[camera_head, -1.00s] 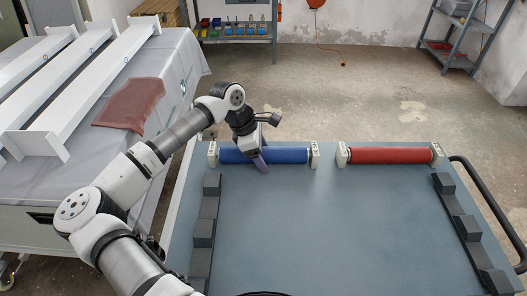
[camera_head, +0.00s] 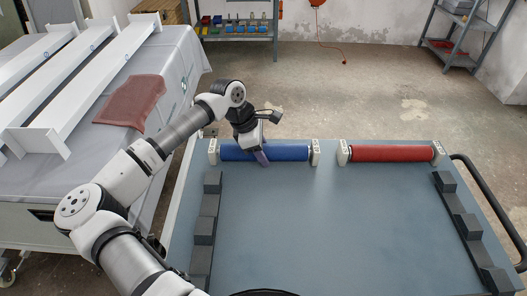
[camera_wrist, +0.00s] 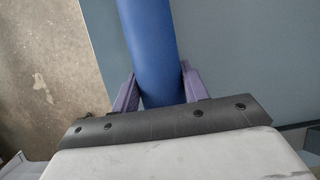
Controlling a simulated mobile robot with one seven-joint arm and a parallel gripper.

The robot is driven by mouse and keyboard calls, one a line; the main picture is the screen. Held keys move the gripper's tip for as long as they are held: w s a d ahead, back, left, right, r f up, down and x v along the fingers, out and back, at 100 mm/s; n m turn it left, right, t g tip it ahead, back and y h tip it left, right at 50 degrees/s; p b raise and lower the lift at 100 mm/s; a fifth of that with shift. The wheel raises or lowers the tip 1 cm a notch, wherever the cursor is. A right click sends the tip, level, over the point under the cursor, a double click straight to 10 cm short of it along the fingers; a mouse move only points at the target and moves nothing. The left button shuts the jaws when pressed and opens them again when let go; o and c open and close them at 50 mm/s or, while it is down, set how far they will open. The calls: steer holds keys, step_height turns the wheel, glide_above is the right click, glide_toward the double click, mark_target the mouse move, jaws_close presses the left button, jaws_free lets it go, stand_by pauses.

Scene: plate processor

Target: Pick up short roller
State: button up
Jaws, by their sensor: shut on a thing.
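A blue roller (camera_head: 285,153) lies level between two white end blocks at the back edge of the grey-blue table. A red roller (camera_head: 392,155) of similar length lies to its right between its own white blocks. I cannot tell surely which of the two is shorter. My gripper (camera_head: 261,157) is at the blue roller, left of its middle, with purple fingers. In the wrist view the fingers (camera_wrist: 158,88) are on either side of the blue roller (camera_wrist: 148,45), shut on it. The roller's far end is out of the wrist view.
The table (camera_head: 330,225) is bare in the middle. Dark stepped blocks line its left (camera_head: 204,230) and right (camera_head: 465,228) sides. A black handle (camera_head: 490,205) curves along the right edge. At left, a covered table bears white beams and a red cloth (camera_head: 130,100).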

step_height(320, 180, up, 20)
steer(key=b, duration=0.4)
